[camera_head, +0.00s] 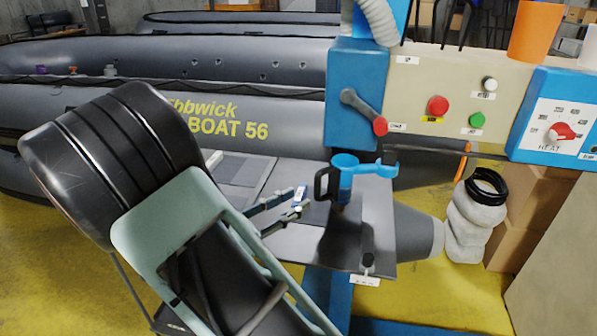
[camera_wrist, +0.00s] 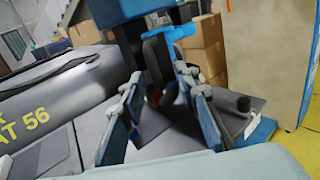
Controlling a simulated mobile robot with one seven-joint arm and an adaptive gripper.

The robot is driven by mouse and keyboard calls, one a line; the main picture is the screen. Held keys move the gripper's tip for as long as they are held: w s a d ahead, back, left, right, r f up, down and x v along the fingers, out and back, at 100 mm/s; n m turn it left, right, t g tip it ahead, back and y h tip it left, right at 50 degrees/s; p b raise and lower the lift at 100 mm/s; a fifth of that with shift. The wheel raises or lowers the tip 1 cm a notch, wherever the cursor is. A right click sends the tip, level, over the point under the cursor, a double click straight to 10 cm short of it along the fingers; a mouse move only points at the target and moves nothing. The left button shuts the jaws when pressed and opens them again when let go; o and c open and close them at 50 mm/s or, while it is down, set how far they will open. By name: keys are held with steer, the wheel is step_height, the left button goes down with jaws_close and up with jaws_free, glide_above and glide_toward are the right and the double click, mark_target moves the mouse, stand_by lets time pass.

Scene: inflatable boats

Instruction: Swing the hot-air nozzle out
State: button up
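The hot-air nozzle assembly shows in the head view as a blue bracket (camera_head: 366,170) with a black loop handle (camera_head: 321,184) on its left side, above the grey work plate (camera_head: 300,241). In the wrist view the blue bracket (camera_wrist: 172,35) and the black handle (camera_wrist: 157,58) are straight ahead, beyond my fingers. My gripper (camera_head: 303,199) is to the left of the handle in the head view, apart from it. In the wrist view my gripper's fingers (camera_wrist: 163,105) are spread wide with nothing held between them. The nozzle's tip cannot be made out clearly.
A lever with a red knob (camera_head: 380,126) juts out above the nozzle. A panel (camera_head: 440,75) carries buttons, beside a blue HEAT dial box (camera_head: 555,120). A grey inflatable boat (camera_head: 255,105) lies behind.

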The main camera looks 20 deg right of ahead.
mark_target(315, 187)
steer(key=shift+n+t, duration=0.3)
steer(key=x, duration=0.6)
steer(key=w+f+x, duration=0.1)
steer(key=x, duration=0.2)
steer(key=shift+w+p, duration=0.2)
steer(key=shift+p, duration=0.2)
jaws_close()
